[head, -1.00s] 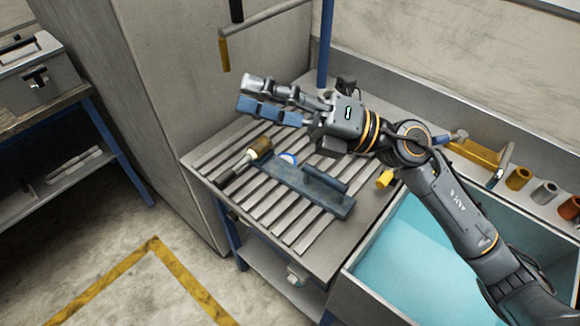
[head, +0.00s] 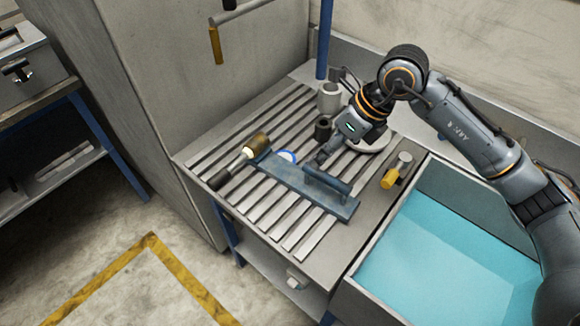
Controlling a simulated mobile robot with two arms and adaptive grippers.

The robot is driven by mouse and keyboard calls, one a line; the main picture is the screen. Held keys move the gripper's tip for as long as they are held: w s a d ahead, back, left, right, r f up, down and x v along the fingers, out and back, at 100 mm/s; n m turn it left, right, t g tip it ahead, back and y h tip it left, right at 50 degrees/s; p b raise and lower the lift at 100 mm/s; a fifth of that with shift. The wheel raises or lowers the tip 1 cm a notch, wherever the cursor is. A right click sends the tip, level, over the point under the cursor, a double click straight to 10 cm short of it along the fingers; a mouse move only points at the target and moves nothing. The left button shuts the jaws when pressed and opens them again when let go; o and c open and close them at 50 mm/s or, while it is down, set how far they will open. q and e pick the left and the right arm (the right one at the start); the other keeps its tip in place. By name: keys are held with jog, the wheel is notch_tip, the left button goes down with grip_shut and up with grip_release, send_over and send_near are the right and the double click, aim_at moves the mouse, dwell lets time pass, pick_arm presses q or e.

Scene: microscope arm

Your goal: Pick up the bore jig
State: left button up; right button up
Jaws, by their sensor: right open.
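A long blue plate with a raised bar handle (head: 295,184) lies flat on the slatted bench top; I take it for the bore jig, though I cannot be sure. My right gripper (head: 325,157) points down just behind the plate's handle. It is open, and its fingers are small and partly lost against the slats. I cannot tell whether they touch the plate. My left gripper is not in view.
A dark cylinder (head: 323,128) and a grey cup (head: 328,97) stand behind the gripper. A yellow-handled tool (head: 395,173) lies to the right. A blue-lined basin (head: 440,255) is at the front right.

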aim_at(318, 170)
jog(key=shift+x, duration=0.95)
jog(key=shift+a+f+p, duration=0.1)
jog(key=shift+f+p, duration=0.45)
jog(key=shift+f, duration=0.05)
jog(key=p+x, duration=0.1)
jog(key=x, duration=0.2)
jog(key=shift+s+d+f+p, duration=0.2)
jog(key=shift+d+f+p, duration=0.05)
jog(key=shift+f+p, duration=0.15)
jog(key=shift+w+a+f, duration=0.1)
jog(key=shift+a+f, duration=0.05)
jog(key=shift+f, duration=0.25)
grip_shut()
jog(key=shift+w+r, duration=0.1)
jog(key=shift+r, duration=0.05)
